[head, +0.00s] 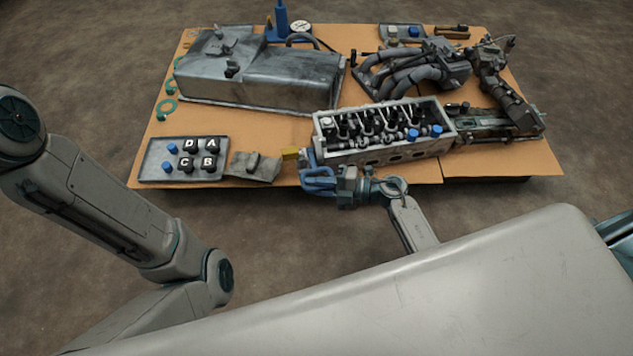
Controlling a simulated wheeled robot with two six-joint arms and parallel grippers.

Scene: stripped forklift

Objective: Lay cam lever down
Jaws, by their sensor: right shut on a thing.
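My right gripper (316,181) is at the front edge of the board, just below the left end of the cylinder head (385,155). Its blue fingers are shut on a small part at that end, which I take to be the cam lever (305,157). The fingers largely hide it, and its tilt is too small to tell. A small yellow piece (290,153) shows just left of it. My left gripper is out of view; only the left arm's links show at the left.
A tray with black lettered parts and blue caps (150,172) and a grey plate (262,166) lie to the left. A large oil pan (270,78) stands behind, with manifold pipes (415,70) at the back right. Bare board shows between pan and tray.

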